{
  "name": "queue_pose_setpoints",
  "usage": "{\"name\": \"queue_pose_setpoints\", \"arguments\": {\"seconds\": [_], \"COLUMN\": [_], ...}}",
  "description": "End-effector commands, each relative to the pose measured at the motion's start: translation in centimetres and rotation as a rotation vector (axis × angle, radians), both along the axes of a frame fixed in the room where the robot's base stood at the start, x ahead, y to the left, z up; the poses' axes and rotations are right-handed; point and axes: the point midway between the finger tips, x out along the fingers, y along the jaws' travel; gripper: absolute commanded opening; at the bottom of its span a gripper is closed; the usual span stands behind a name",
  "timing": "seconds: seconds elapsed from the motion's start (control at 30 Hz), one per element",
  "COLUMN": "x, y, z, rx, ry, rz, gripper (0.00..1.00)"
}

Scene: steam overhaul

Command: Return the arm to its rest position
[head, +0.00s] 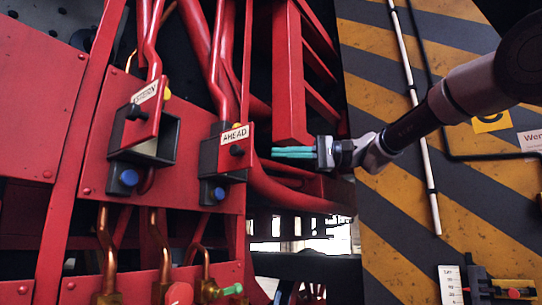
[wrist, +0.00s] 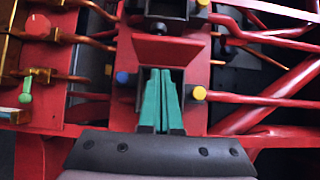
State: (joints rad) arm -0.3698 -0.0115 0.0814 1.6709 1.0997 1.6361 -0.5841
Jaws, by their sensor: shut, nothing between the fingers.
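My gripper (head: 293,153) is in the middle of the head view, at the end of my arm that reaches in from the upper right. Its teal fingers are together and hold nothing. They point left toward the lever block labelled AHEAD (head: 235,135). In the head view a gap shows between the fingertips and that block. In the wrist view the shut fingers (wrist: 162,98) point at a red plate (wrist: 168,50) and a dark block with a blue knob (wrist: 122,77) and a yellow knob (wrist: 199,93).
A second lever block labelled STERN (head: 145,93) stands to the left. Red pipes (head: 300,197) and a red frame (head: 290,80) surround my gripper. A yellow-and-black striped panel (head: 390,220) is on the right. Copper pipes (head: 106,245) run at the lower left.

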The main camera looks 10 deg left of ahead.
Motion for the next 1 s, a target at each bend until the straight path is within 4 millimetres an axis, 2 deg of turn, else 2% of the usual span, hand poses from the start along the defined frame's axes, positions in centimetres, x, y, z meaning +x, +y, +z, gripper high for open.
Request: {"name": "queue_pose_setpoints", "arguments": {"seconds": [0.1,0.3,0.43,0.77,0.87,0.97,1.0], "x": [-0.2,-0.8,-1.0,-1.2,-1.6,-2.4,-2.7], "y": [-2.5,-5.4,-6.3,-6.7,-8.1,-11.1,-12.8], "z": [-0.1,-0.1,-0.2,-0.6,-3.2,-8.0,-10.4], "rx": [-0.002,-0.002,-0.001,-0.022,-0.123,-0.307,-0.394], "ry": [0.003,0.003,0.004,0.001,-0.011,-0.035,-0.046], "rz": [-0.007,-0.005,-0.003,-0.015,-0.077,-0.194,-0.253], "gripper": [0.00,0.00,0.00,0.00,0.00,0.00,0.00]}}
